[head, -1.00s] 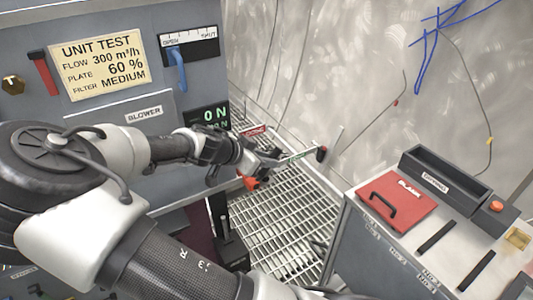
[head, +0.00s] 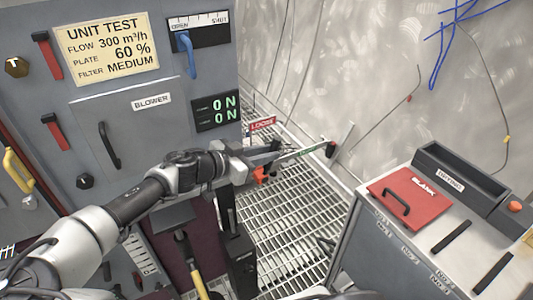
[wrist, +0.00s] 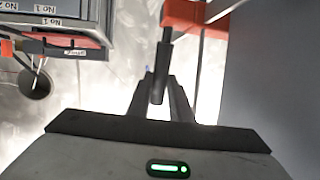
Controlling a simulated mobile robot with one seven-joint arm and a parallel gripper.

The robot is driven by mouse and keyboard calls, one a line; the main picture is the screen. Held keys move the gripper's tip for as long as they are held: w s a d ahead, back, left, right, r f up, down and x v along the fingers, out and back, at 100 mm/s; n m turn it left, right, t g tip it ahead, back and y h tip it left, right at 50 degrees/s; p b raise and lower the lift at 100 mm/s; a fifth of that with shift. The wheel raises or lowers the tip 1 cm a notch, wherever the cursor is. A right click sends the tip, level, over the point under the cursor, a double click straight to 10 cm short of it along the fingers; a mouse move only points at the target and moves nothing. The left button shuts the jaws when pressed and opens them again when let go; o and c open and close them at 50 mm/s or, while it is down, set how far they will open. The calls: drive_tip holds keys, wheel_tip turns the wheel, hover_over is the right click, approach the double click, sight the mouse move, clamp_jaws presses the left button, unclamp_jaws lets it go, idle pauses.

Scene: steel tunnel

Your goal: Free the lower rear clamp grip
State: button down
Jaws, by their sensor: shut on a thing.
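In the wrist view a red clamp (wrist: 195,16) at the top carries a dark grip (wrist: 161,68) that hangs down between the fingers of my gripper (wrist: 160,112). The fingers are shut on this grip. In the head view my gripper (head: 268,160) is at the rear side of the grey blower unit (head: 172,95). An orange-red part (head: 262,175) shows just below it. The dark grip itself is hidden there by the gripper. Two other red clamps, upper (head: 46,55) and lower (head: 56,131), are on the unit's front face.
A thin bar (head: 305,152) with a dark end extends right of my gripper. A red LOOSE sign (head: 262,124) stands behind. A grey cabinet (head: 372,240) with a red BLANK plate (head: 408,195) is at the right. Grated floor (head: 295,215) lies between.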

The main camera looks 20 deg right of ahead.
drive_tip(key=c, duration=1.9)
unclamp_jaws()
drive_tip(key=shift+o, duration=0.2)
drive_tip(key=shift+a, duration=0.1)
drive_tip(key=p+v, duration=0.3)
drive_tip(key=v, duration=1.4)
drive_tip(key=shift+a, duration=0.25)
